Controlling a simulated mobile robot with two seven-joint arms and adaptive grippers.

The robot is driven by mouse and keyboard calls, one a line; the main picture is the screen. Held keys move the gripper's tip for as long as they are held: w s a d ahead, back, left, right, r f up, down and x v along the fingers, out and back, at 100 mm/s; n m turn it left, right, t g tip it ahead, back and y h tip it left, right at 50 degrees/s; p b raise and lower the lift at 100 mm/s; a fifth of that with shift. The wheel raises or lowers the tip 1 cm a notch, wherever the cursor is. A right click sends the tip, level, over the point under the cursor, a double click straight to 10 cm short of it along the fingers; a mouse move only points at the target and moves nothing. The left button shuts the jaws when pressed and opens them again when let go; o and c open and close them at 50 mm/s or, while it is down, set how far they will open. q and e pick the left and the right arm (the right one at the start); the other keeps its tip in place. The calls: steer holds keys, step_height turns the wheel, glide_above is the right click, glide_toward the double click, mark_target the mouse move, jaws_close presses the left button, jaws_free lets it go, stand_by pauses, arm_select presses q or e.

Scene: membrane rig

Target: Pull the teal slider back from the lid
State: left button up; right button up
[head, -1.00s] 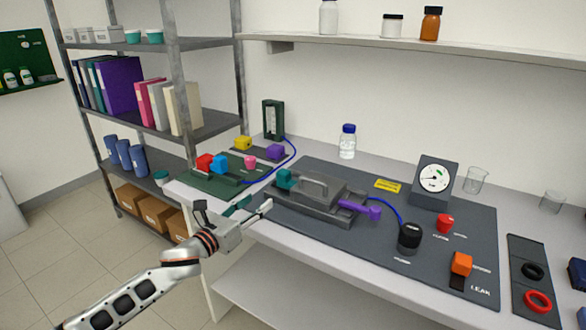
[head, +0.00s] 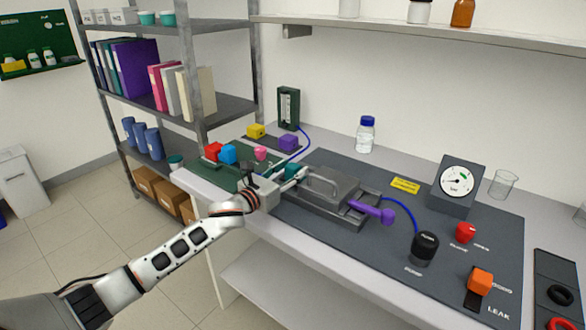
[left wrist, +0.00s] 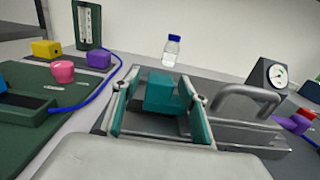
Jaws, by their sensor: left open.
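The teal slider (head: 291,169) is a block at the left end of the grey rig, partly hidden by my fingers in the head view. In the left wrist view the slider (left wrist: 167,93) stands between my two fingers. My left gripper (head: 295,178) is open, with one finger on each side of the slider; I cannot tell whether either touches it. The fingers (left wrist: 160,100) have teal inner faces. The grey lid (head: 328,186) with its arched handle lies just right of the slider and also shows in the left wrist view (left wrist: 243,130). My right gripper is out of view.
A purple lever (head: 372,211) sticks out right of the lid. A black knob (head: 425,247), a gauge (head: 457,183) and a blue-capped bottle (head: 366,135) stand further right and behind. Left is a green board (head: 205,175) with coloured blocks and a blue tube.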

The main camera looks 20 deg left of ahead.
arm_select(q)
steer(key=shift+w+d, duration=0.15)
steer(key=shift+w, duration=0.3)
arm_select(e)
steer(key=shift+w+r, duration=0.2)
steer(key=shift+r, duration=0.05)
arm_select(q)
steer(key=shift+c, duration=0.4)
jaws_close()
steer(key=shift+w+a+r, duration=0.1)
steer(key=shift+w+a, duration=0.15)
steer(key=shift+a, duration=0.45)
steer(key=shift+w+a, duration=0.25)
steer(key=shift+a, duration=0.4)
steer(key=shift+o, duration=0.4)
jaws_free()
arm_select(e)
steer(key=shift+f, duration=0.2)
arm_select(q)
steer(key=shift+s, duration=0.1)
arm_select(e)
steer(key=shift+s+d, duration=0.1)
